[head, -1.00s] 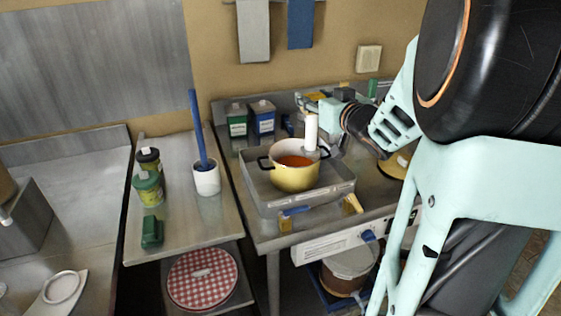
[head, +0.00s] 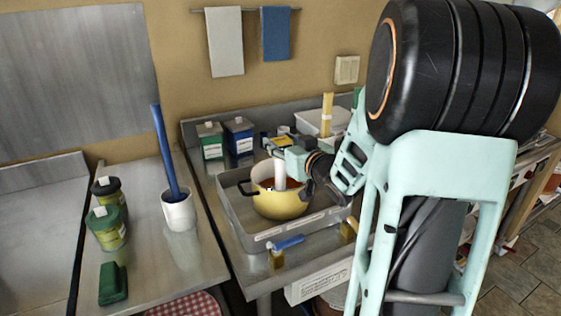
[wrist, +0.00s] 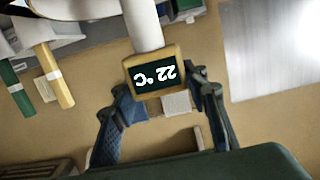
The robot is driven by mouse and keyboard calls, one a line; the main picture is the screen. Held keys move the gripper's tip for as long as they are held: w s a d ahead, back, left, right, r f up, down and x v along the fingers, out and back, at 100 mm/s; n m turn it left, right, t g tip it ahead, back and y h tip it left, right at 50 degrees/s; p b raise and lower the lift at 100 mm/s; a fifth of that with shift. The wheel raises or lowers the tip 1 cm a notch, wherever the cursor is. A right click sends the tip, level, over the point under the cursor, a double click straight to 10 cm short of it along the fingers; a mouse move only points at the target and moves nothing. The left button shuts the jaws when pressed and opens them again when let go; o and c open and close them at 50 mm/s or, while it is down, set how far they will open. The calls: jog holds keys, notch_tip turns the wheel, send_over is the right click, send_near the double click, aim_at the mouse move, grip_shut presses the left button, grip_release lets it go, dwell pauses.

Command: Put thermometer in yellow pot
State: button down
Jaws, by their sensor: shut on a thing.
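The yellow pot (head: 283,206) stands in a grey metal tray on the steel bench in the head view, with a dark handle at its left. The thermometer is a white rod (head: 280,173) there, upright at the pot's opening; its lower end overlaps the pot, and I cannot tell whether it touches the contents. In the wrist view the thermometer's display (wrist: 154,77) reads 22 °C upside down, with the white stem above. My gripper (wrist: 162,93) is shut on the thermometer, a finger on either side. In the head view my gripper is at the pot's right side, partly hidden.
The grey tray (head: 235,215) surrounds the pot. A green tin (head: 210,142) and a blue tin (head: 239,137) stand behind it. A white crock (head: 179,212) with a tall blue handle stands left. A white container (head: 320,122) is behind my arm.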

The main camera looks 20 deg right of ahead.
jog(key=shift+f+b, duration=0.35)
jog(key=shift+f, duration=1.5)
jog(key=shift+f, duration=0.15)
jog(key=c, duration=1.2)
grip_release()
jog(key=shift+o, duration=0.2)
jog(key=shift+s+r, duration=0.2)
jog(key=shift+r, duration=0.1)
jog(key=s+r, duration=0.1)
jog(key=s, duration=1)
jog(key=shift+s+d+r+b, duration=0.2)
jog(key=shift+s+r+b, duration=0.1)
jog(key=shift+b, duration=0.1)
jog(key=shift+w, duration=0.1)
